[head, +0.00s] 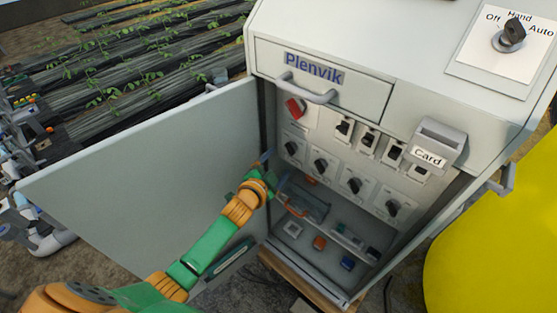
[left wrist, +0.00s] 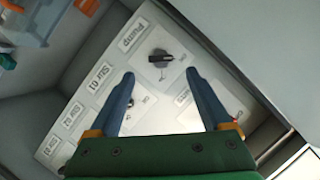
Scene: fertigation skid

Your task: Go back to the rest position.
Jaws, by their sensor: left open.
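My left gripper (head: 274,168) is at the open front of the grey cabinet (head: 400,105), between the cabinet's left side and its open door (head: 150,150). In the left wrist view my left gripper (left wrist: 160,76) has its two blue fingers apart, with nothing held between them. Just beyond the fingertips is a black rotary knob (left wrist: 172,58) on a white plate labelled Pump. I cannot tell whether the fingers touch the panel. My right gripper does not show in either view.
The cabinet has a Plenvik drawer (head: 318,80), a red knob (head: 294,108), several black knobs and a Card holder (head: 435,142). Small parts lie on its floor. A yellow rounded body (head: 500,230) stands at right.

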